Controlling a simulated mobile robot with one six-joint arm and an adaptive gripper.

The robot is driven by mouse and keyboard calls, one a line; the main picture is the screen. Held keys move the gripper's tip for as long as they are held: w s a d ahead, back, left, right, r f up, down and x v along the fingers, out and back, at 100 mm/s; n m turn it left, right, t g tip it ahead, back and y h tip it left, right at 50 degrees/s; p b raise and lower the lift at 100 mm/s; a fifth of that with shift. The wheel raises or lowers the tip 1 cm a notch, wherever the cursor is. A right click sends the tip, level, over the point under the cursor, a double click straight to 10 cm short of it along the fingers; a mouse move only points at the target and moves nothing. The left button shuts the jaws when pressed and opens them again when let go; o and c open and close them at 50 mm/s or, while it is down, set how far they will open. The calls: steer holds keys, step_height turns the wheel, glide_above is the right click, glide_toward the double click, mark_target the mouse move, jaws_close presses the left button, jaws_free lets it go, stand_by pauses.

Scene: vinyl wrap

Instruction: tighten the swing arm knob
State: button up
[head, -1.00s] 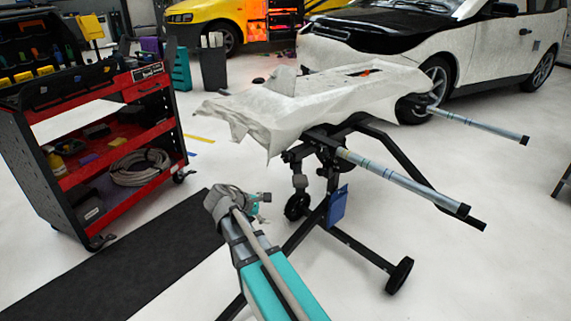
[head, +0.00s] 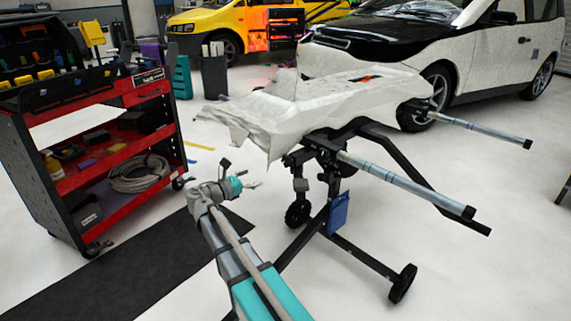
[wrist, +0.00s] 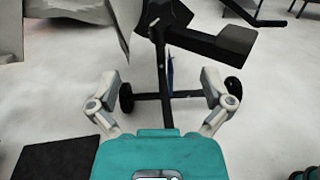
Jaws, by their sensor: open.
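A wheeled black stand (head: 325,215) carries a white, paper-wrapped panel (head: 330,98). Dark clamp and joint parts sit under the panel's near edge, and a small knob-like part (head: 301,185) hangs on the stand's left side. I cannot tell for sure which part is the swing arm knob. In the wrist view a dark joint (wrist: 165,15) of the stand shows at the top centre, cut by the frame edge. My gripper (head: 247,177) is open and empty, to the left of the stand and apart from it. Its two spread fingers also show in the wrist view (wrist: 161,80).
Two grey padded bars (head: 410,185) (head: 475,128) stick out to the right from the stand. A blue pouch (head: 338,212) hangs on its post. A red and black tool cart (head: 95,150) stands at the left, beside a dark mat (head: 130,260).

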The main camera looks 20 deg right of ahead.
mark_target(285, 163)
steer(key=shift+d, duration=0.15)
steer(key=shift+x, duration=6.8)
steer(key=shift+f, duration=0.1)
steer(key=c, duration=1.1)
